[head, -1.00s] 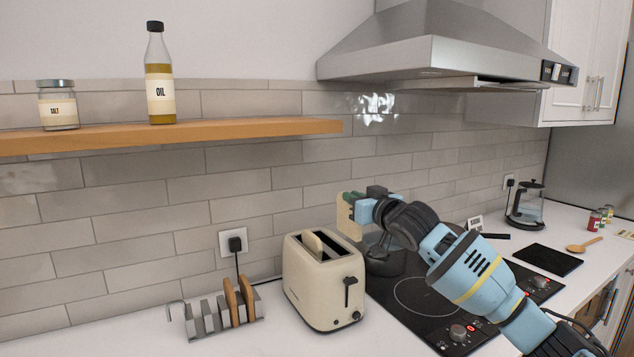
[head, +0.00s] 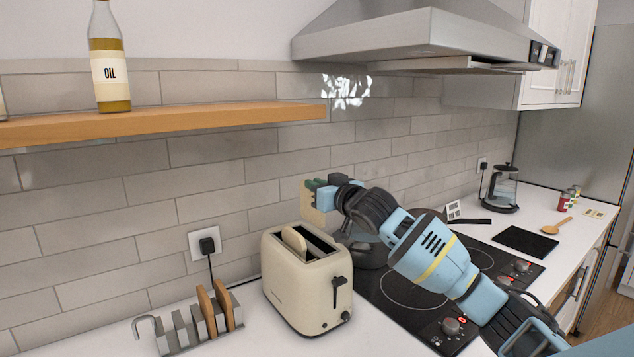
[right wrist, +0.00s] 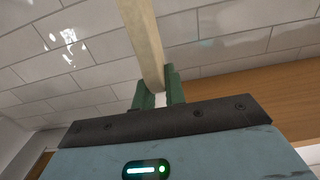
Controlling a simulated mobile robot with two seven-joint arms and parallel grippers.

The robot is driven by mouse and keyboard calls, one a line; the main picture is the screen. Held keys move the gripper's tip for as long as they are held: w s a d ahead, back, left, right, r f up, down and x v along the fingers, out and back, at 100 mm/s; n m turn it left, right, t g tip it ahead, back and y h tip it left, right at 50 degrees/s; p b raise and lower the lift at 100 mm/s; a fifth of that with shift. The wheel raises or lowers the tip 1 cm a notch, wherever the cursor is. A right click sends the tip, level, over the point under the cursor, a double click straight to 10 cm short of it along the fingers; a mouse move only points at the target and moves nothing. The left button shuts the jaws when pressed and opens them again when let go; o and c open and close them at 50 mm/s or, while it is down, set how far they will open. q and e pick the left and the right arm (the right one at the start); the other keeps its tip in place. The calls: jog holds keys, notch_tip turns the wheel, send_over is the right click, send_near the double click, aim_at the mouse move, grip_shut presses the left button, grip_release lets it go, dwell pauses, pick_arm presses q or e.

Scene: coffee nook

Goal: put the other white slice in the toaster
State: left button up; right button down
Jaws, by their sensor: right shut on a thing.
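The white slice (head: 313,207) is held upright in my right gripper (head: 318,184), whose green fingertips are shut on it. In the right wrist view the pale slice (right wrist: 143,40) stands out from between the green fingers (right wrist: 159,92). The cream toaster (head: 305,290) stands on the counter, its lever facing right. Another white slice (head: 294,240) sticks up from its left slot. The right slot (head: 320,243) shows dark and empty. The held slice appears above the toaster's back right part in the head view; its exact distance from the slot I cannot tell. My left gripper is not in view.
A metal rack (head: 187,328) with two brown slices (head: 224,306) stands left of the toaster. A dark pot (head: 368,252) sits on the black hob (head: 405,292) behind my right arm. A wooden shelf (head: 180,122) with an oil bottle (head: 109,65) is above; a range hood (head: 420,50) overhangs the hob.

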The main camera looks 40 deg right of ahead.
aim_at(319, 226)
jog(key=shift+f, duration=3.15)
jog(key=c, duration=1.4)
grip_release()
jog(key=shift+o, duration=0.2)
jog(key=shift+s, duration=0.15)
jog(key=shift+s+f, duration=0.15)
jog(key=shift+s, duration=0.15)
jog(key=shift+s+a, duration=0.25)
jog(key=shift+s, duration=1.5)
jog(key=shift+s+a, duration=0.2)
jog(key=shift+s, duration=1.5)
